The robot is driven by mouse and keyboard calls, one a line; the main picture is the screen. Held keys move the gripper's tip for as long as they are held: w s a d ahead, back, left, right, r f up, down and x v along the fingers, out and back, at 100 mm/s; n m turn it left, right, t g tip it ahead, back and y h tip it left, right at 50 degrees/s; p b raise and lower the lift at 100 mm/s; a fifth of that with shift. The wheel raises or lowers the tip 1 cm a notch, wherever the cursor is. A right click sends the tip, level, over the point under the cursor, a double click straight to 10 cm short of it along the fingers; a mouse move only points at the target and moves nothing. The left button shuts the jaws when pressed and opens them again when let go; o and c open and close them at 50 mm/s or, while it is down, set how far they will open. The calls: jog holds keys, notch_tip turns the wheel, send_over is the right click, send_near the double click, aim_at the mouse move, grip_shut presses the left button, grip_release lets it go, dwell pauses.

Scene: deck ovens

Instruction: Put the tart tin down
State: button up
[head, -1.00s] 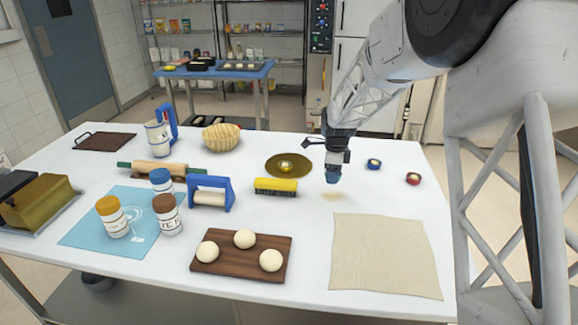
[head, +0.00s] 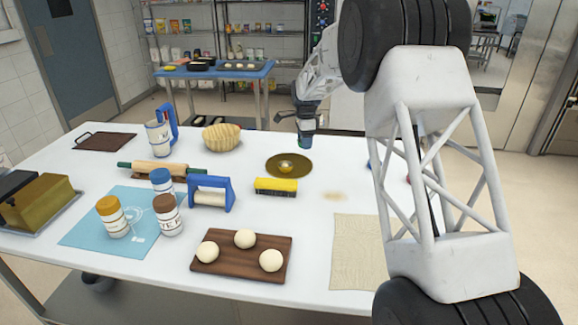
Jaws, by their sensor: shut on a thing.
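My gripper (head: 306,135) is at the back of the white table, behind and slightly right of the round gold dish. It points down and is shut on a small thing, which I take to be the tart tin. Only a dark teal-blue patch shows at the fingertips, too small to tell tin from fingers. I cannot tell whether it touches the tabletop.
The gold dish (head: 270,166) stands near the gripper. A dough board (head: 215,262) is in front.

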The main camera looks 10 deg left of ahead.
jog(key=shift+w+a+r+n, duration=0.15)
jog(key=shift+w+a+n, duration=0.35)
jog(key=shift+w+a, duration=0.8)
send_over(298, 164)
jog(key=shift+f, duration=3.1)
jog(key=shift+f, duration=1.9)
jog(key=shift+f, duration=0.15)
jog(key=o, duration=0.9)
